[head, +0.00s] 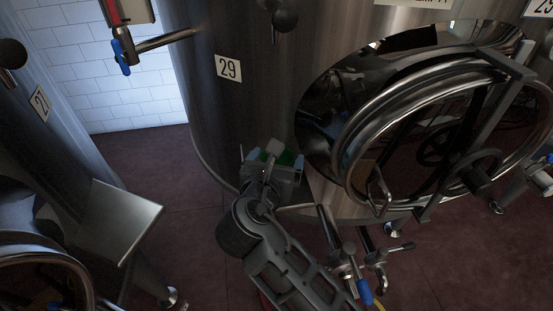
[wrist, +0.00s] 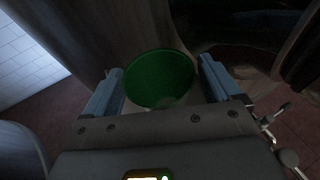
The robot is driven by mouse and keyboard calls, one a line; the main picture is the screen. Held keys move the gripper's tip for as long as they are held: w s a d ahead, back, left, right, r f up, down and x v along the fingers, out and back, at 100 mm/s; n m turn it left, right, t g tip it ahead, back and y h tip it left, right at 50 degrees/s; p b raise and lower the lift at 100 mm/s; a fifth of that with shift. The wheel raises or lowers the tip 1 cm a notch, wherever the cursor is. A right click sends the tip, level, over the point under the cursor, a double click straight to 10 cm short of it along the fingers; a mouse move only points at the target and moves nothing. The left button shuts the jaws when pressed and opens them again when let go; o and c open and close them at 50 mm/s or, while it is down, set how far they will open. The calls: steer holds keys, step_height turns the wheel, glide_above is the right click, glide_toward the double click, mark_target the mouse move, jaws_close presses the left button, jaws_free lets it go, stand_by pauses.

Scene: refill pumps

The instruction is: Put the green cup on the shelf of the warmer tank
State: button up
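The green cup (wrist: 160,78) is between the two blue-grey fingers of my gripper (wrist: 161,70) in the wrist view, with both fingers against its sides. A flat metal shelf (head: 115,220) is at the left, by tank 27 (head: 45,125), well apart from my gripper. It looks bare. Which tank is warmer cannot be read here.
A large round open hatch (head: 440,130) on tank 29 is just right of my gripper. Valves with a blue handle (head: 364,291) are below it. A red gauge (head: 113,12) and pipe are at the upper left. Dark red floor (head: 190,230) is clear between the tanks.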

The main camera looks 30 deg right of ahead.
steer(key=shift+o, duration=0.6)
steer(key=shift+r, duration=0.1)
steer(key=shift+s+a+r, duration=0.1)
steer(key=shift+a+r, duration=0.05)
steer(key=v, duration=1.1)
steer(key=shift+s+a, duration=0.2)
steer(key=shift+s, duration=0.1)
steer(key=shift+r, duration=0.1)
